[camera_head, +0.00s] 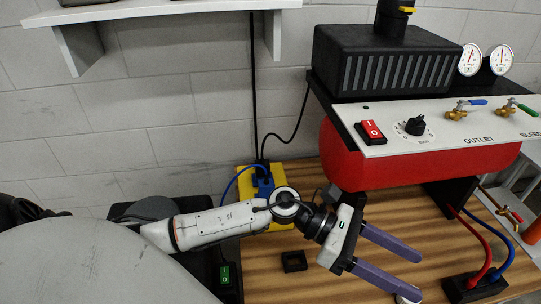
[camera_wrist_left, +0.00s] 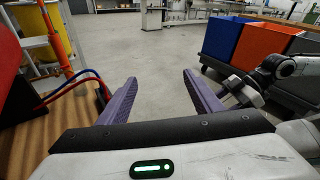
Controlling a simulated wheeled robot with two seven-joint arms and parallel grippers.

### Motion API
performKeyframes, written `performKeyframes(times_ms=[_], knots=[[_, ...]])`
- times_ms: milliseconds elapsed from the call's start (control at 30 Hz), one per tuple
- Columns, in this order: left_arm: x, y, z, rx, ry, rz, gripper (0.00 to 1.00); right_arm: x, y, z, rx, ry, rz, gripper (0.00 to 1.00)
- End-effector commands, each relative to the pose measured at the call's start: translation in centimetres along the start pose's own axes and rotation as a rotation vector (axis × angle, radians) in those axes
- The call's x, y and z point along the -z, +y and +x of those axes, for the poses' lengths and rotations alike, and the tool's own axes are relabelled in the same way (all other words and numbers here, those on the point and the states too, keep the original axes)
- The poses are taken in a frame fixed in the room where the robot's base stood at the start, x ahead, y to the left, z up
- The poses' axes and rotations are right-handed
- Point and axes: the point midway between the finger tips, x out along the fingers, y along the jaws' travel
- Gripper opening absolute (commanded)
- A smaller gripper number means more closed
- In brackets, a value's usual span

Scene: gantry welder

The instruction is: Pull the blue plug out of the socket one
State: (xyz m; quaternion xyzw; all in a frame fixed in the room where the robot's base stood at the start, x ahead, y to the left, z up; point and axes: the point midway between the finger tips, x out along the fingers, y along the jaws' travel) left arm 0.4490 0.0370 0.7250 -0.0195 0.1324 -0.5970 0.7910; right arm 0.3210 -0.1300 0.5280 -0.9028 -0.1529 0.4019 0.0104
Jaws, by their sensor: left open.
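A blue plug (camera_head: 263,181) with a blue cable sits in a yellow box (camera_head: 243,187) by the wall at the back of the table. My left arm and wrist partly cover the box, and I cannot read any socket number. My left gripper (camera_head: 414,276) is open and empty, with its purple fingers pointing right over the table, well right of and nearer than the plug. Its open fingers also show in the left wrist view (camera_wrist_left: 160,82), with nothing between them. A grey arm at the right of that view looks like mine; its jaws cannot be made out.
The wooden table (camera_head: 335,285) carries a red welder tank (camera_head: 400,160) under a white control panel (camera_head: 440,125). A small black block (camera_head: 293,261) lies near the left wrist. A black box (camera_head: 475,285) takes red and blue cables. Blue and orange bins (camera_wrist_left: 265,45) stand beyond.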

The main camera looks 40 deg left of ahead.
Motion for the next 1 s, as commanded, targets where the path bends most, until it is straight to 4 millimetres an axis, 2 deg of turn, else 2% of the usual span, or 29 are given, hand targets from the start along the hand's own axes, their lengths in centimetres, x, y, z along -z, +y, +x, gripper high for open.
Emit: performKeyframes(times_ms=[33,100,167,300,367,400,500,600,700,833,1000], knots=[[3.5,1.8,-1.0,0.028,0.162,0.226,0.59,-1.1,0.1,1.4,0.008,-0.002,-0.002,0.59],[6.8,4.2,-3.3,0.073,0.378,0.481,0.59,-1.4,-0.1,2.0,0.018,-0.007,-0.003,0.59],[8.9,6.4,-5.8,0.109,0.541,0.644,0.59,-1.7,-0.2,2.4,0.025,-0.011,-0.004,0.59],[11.7,11.8,-13.0,0.180,0.895,0.908,0.59,-2.2,-0.5,3.2,0.040,-0.018,-0.006,0.59],[12.1,13.9,-16.4,0.209,1.039,0.982,0.59,-2.4,-0.6,3.5,0.046,-0.020,-0.008,0.59],[12.1,15.1,-18.7,0.227,1.131,1.018,0.59,-2.6,-0.6,3.7,0.049,-0.022,-0.009,0.59],[11.7,17.5,-24.2,0.270,1.338,1.075,0.59,-2.9,-0.8,4.1,0.058,-0.027,-0.010,0.59],[10.8,18.9,-28.8,0.306,1.502,1.091,0.59,-3.2,-0.9,4.4,0.065,-0.031,-0.012,0.59],[9.9,19.6,-32.2,0.331,1.615,1.085,0.59,-3.3,-1.0,4.5,0.070,-0.032,-0.013,0.59],[9.3,19.9,-34.4,0.351,1.691,1.073,0.59,-3.4,-1.1,4.6,0.074,-0.035,-0.014,0.59],[10.3,20.5,-35.0,0.358,1.708,1.068,0.59,-3.5,-1.2,5.0,0.082,-0.046,-0.023,0.59]])
